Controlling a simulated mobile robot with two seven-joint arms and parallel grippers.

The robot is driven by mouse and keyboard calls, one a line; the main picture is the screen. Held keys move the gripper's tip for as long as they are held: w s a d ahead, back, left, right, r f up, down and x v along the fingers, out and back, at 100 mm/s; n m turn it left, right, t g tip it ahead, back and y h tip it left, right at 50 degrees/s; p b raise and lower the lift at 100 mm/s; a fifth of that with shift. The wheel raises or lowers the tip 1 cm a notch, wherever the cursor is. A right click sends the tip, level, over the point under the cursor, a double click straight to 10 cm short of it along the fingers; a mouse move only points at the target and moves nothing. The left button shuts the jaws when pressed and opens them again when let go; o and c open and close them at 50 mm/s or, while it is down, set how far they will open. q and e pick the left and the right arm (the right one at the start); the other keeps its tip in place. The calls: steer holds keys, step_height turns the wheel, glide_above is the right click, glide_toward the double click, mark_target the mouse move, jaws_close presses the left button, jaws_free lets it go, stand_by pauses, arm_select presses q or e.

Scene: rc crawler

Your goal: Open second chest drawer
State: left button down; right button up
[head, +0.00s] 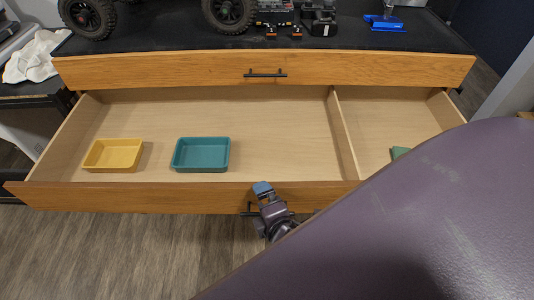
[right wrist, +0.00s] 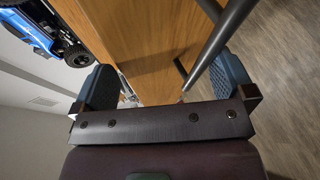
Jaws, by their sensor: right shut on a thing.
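The second chest drawer (head: 110,197) is pulled well out below the shut top drawer (head: 160,70), so its inside shows. Its dark bar handle (head: 249,211) is partly hidden by my right gripper (head: 265,195). The right gripper is at the middle of the drawer front and shut on this handle. In the right wrist view the handle bar (right wrist: 213,48) runs between the two blue fingers, with the wooden front (right wrist: 140,40) beside it. My left gripper is not in view.
The open drawer holds a yellow tray (head: 113,155), a teal tray (head: 201,154) and a green thing (head: 399,152) right of its divider (head: 341,135). An RC crawler (head: 230,12) stands on the dark chest top. My purple arm covers the lower right.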

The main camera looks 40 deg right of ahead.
step_height(320, 180, up, 17)
steer(key=w+d+m+t, duration=0.1)
steer(key=t, duration=0.2)
steer(key=shift+f, duration=0.15)
steer(key=shift+s+d, duration=0.1)
steer(key=shift+s, duration=0.05)
steer(key=c, duration=0.8)
steer(key=shift+s+f, duration=0.15)
steer(key=shift+f, duration=0.15)
steer(key=shift+s, duration=0.1)
